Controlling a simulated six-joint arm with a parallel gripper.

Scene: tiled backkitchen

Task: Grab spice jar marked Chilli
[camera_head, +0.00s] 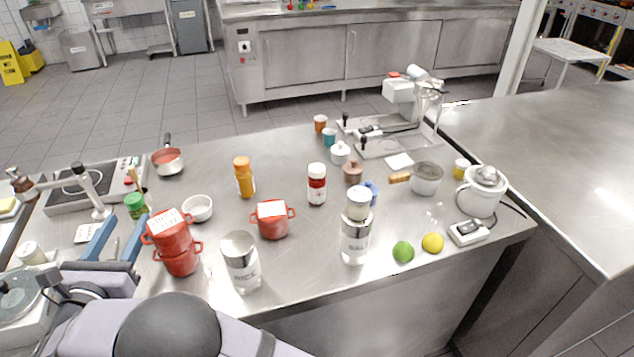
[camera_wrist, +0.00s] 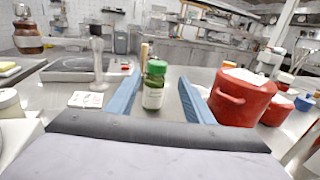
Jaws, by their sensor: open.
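A small jar with a green lid and a pale label (camera_wrist: 153,98) stands upright between my finger lines in the wrist view, a little beyond the tips. In the head view the jar (camera_head: 135,206) is at the left of the counter. Its label is too small to read, so I cannot tell if it says Chilli. My gripper (camera_head: 127,222) is open and empty, with two blue fingers pointing toward the jar. In the wrist view the fingers (camera_wrist: 159,82) lie on either side of it, apart from it.
Stacked red pots (camera_head: 178,250) stand close right of my gripper. A white bowl (camera_head: 198,208) is behind them. A hob (camera_head: 75,190) and a brown-topped mill (camera_head: 22,186) are to the left. An orange bottle (camera_head: 244,180) and a red-and-white jar (camera_head: 316,186) stand farther right.

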